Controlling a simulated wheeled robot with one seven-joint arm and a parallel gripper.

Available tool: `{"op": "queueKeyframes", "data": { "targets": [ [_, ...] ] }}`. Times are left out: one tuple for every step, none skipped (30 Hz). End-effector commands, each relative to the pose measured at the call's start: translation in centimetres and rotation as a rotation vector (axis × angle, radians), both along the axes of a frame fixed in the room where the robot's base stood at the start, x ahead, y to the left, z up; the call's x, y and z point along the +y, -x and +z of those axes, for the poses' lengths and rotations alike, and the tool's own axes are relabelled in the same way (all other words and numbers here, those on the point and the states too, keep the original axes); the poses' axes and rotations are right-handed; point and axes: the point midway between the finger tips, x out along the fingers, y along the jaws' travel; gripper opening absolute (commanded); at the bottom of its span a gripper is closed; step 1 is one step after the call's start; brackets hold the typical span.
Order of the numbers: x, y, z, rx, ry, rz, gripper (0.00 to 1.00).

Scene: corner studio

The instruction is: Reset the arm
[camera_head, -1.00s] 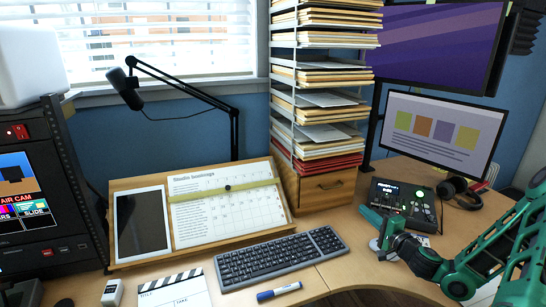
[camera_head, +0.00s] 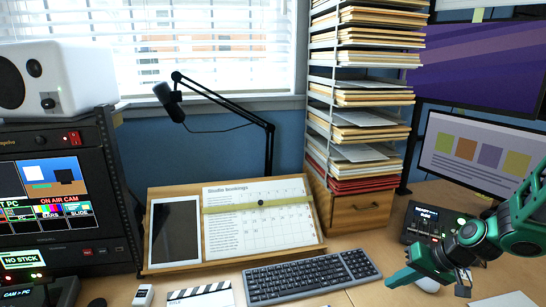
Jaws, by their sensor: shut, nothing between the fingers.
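My green and black arm reaches in from the right edge of the head view. My gripper (camera_head: 402,279) is at its lower left end, above the desk to the right of the keyboard (camera_head: 311,277). Its green fingers are shut with nothing between them. A white mouse (camera_head: 427,285) lies just beside the fingertips. A dark control box (camera_head: 424,222) with a small lit screen sits behind the gripper, partly hidden by the arm.
A wooden easel board holds a tablet (camera_head: 175,232) and a bookings sheet (camera_head: 235,239). A tall paper rack (camera_head: 365,120) stands behind. A microphone (camera_head: 168,101) hangs on a boom arm. Monitors (camera_head: 478,150) stand right, a rack unit (camera_head: 55,200) left. A clapperboard (camera_head: 201,296) lies in front.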

Motion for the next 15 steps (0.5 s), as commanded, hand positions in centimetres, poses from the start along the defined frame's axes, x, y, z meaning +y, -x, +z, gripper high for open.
{"op": "queueKeyframes", "data": {
  "targets": [
    [-0.5,1.1,0.8,0.023,0.05,0.01,0.0],
    [-0.9,1.9,1.2,0.043,0.075,0.01,0.0],
    [-1.4,2.9,1.7,0.068,0.109,0.011,0.0],
    [-1.8,3.7,2.1,0.087,0.133,0.009,0.0],
    [-2.2,4.5,2.5,0.105,0.157,0.006,0.0],
    [-2.8,5.6,3.1,0.128,0.188,0.0,0.0],
    [-3.2,6.4,3.6,0.146,0.21,-0.006,0.0],
    [-3.6,7.2,4.1,0.164,0.23,-0.013,0.0],
    [-4.0,8.3,4.8,0.186,0.255,-0.025,0.0],
    [-4.4,9.2,5.3,0.203,0.273,-0.035,0.0],
    [-4.7,10.0,5.9,0.219,0.29,-0.044,0.0],
    [-5.2,11.2,6.6,0.239,0.31,-0.061,0.0],
    [-5.4,12.1,7.1,0.255,0.324,-0.072,0.0],
    [-5.7,13.0,7.7,0.269,0.338,-0.086,0.0],
    [-6.0,14.2,8.4,0.288,0.352,-0.106,0.0]
  ]
}}
